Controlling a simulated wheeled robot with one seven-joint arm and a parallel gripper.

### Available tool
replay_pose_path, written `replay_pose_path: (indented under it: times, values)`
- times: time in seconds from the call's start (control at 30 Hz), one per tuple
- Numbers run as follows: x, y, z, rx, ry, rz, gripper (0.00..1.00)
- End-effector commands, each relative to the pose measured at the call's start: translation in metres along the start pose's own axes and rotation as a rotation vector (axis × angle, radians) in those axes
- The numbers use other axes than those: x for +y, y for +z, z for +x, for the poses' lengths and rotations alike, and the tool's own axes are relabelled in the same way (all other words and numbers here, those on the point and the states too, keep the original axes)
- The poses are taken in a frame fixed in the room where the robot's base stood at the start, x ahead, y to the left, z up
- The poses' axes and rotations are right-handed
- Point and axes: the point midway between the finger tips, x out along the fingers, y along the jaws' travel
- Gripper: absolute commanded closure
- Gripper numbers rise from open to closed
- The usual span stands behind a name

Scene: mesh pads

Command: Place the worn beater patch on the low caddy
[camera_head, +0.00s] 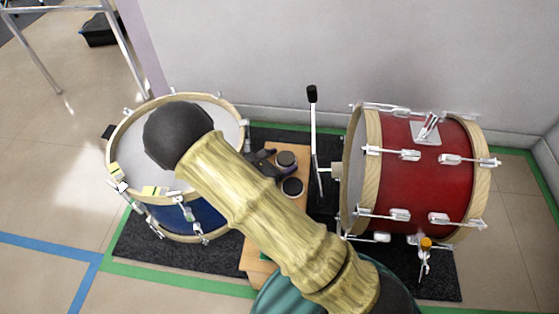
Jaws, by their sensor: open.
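The low caddy (300,205) looks like a low wooden box between the two drums, partly covered by my arm. Two small round dark pads with paler rims are on or over its top: a far pad (286,159) and a near pad (292,187). I cannot tell which of them is the worn beater patch. My gripper (268,163) is a dark shape showing past my arm, just left of the far pad. It is open; most of it is hidden, and I cannot tell whether it touches that pad.
A blue drum with a white head (223,118) stands at left, partly behind my arm. A red drum (425,175) lies on its side at right, with a black-headed beater (312,95) on a rod before it. A dark mat (135,245) lies beneath. The wall is close behind.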

Motion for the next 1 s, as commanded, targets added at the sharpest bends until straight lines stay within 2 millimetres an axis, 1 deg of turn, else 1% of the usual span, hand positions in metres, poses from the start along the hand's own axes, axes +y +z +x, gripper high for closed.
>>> replay_pose_path:
  times: [0.13, 0.23, 0.37, 0.7, 0.83, 1.0]
  values:
    - [0.0, 0.004, -0.002, 0.0, 0.0, 0.001, 0.28]
    - [0.001, 0.005, -0.011, 0.001, 0.003, -0.001, 0.28]
    - [0.001, 0.007, -0.032, 0.0, 0.004, -0.002, 0.28]
    - [0.0, 0.007, -0.098, 0.001, 0.003, -0.001, 0.28]
    - [0.0, 0.005, -0.115, 0.0, 0.002, -0.001, 0.28]
    - [0.0, 0.003, -0.122, 0.0, 0.0, -0.001, 0.28]
